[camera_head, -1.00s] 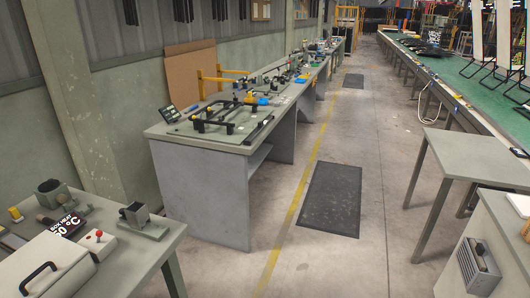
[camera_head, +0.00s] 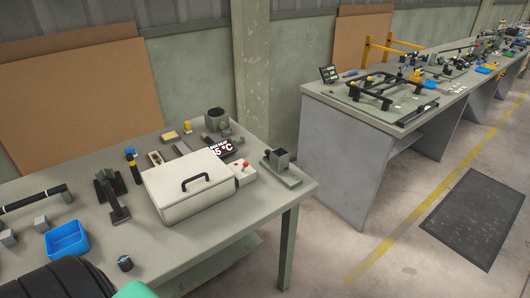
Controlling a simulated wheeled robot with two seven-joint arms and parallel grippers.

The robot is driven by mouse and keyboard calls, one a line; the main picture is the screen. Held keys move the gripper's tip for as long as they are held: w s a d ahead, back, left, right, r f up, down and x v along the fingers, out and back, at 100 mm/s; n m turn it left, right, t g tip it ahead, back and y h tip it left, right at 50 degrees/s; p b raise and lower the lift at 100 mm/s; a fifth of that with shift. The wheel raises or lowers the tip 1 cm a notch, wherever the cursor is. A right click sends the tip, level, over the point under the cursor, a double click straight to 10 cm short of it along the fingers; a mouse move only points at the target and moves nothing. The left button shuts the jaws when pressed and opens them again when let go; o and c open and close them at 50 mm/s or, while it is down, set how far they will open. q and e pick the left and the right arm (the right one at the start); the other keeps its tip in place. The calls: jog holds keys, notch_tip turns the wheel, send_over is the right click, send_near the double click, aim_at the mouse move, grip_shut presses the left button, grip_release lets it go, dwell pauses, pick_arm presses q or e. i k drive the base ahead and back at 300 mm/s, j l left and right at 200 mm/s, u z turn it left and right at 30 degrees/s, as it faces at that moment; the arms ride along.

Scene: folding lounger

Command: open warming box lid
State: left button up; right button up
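The warming box (camera_head: 200,204) is a white box on the grey table at the left. Its lid (camera_head: 186,176) is shut and carries a dark curved handle (camera_head: 195,181) on top. A panel with a red knob (camera_head: 245,167) sits at its right side. A dark display (camera_head: 221,149) behind it shows a temperature, seemingly ending in 5 °C. Neither of my grippers is in view.
A blue bin (camera_head: 67,240), a black stand (camera_head: 112,195) and a small grey fixture (camera_head: 281,167) share the table (camera_head: 263,209). A second workbench (camera_head: 342,125) stands behind right, with open floor and a dark mat (camera_head: 475,218).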

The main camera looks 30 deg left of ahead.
aim_at(171, 183)
jog(key=u, duration=1.65)
jog(key=z, duration=0.4)
jog(key=i+l, duration=0.05)
